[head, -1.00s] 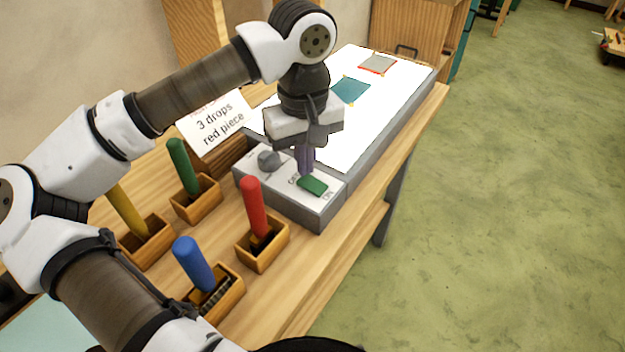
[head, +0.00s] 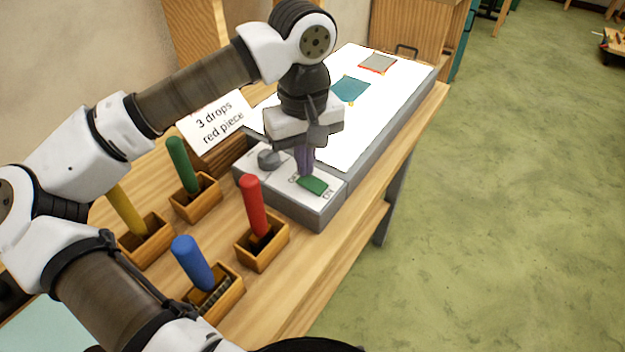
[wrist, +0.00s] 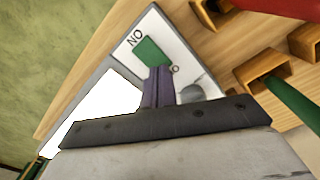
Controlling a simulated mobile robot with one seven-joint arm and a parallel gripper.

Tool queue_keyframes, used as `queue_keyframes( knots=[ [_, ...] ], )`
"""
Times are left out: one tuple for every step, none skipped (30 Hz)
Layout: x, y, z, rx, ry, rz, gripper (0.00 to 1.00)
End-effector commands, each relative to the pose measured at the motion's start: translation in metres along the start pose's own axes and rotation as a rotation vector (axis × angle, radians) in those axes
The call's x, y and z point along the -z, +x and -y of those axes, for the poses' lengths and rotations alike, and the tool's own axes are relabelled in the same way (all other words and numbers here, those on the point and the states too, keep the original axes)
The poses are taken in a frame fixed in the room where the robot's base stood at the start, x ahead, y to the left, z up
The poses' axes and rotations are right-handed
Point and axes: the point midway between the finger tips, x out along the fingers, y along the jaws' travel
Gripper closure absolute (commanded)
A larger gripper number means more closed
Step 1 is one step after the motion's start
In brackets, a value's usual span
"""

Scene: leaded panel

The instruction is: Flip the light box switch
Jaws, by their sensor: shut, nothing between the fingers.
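The light box (head: 385,125) has a bright white top and a grey control block at its near end. A green rocker switch (head: 313,186) sits on that block between the OFF and ON labels. It also shows in the wrist view (wrist: 153,51), beside the ON label. My gripper (head: 305,172) is shut and empty, pointing down with its purple fingertips at the OFF end of the switch. In the wrist view the fingertips (wrist: 159,72) overlap the switch's edge; I cannot tell whether they touch it. The fingers partly hide the OFF label.
A grey knob (head: 269,159) stands left of the switch. Red (head: 254,205), blue (head: 193,262), green (head: 182,165) and yellow (head: 126,209) handled tools stand in wooden holders nearby. A sign (head: 217,122) leans behind. Teal (head: 351,89) and grey (head: 378,63) pieces lie on the lit top.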

Motion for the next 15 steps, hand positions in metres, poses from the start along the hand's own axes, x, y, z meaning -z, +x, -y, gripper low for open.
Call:
queue_keyframes(
  knots=[
    [0.0, 0.0017, 0.0, 0.0, 0.0, 0.0, 1.0],
    [0.0, 0.0021, 0.0, 0.0, 0.0, 0.0, 1.0],
    [0.0, 0.0027, 0.0, 0.0, 0.0, 0.0, 1.0],
    [0.0, 0.0032, 0.0, 0.0, 0.0, 0.0, 1.0],
    [0.0, 0.0036, 0.0, 0.0, 0.0, 0.0, 1.0],
    [0.0, 0.0042, 0.0, 0.0, 0.0, 0.0, 1.0],
    [0.0, 0.0047, 0.0, 0.0, 0.0, 0.0, 1.0],
    [0.0, 0.0051, 0.0, 0.0, 0.0, 0.0, 1.0],
    [0.0, 0.0057, 0.0, 0.0, 0.0, 0.0, 1.0],
    [0.0, 0.0062, 0.0, 0.0, 0.0, 0.0, 1.0],
    [0.0, 0.0066, 0.0, 0.0, 0.0, 0.0, 1.0],
    [0.0, 0.0072, 0.0, 0.0, 0.0, 0.0, 1.0],
    [-0.0001, 0.0077, 0.0, 0.0, 0.0, 0.0, 1.0],
    [0.0, 0.0081, 0.0, 0.0, 0.0, 0.0, 1.0],
    [0.0, 0.0087, 0.0, 0.0, 0.0, 0.0, 1.0]
  ],
)
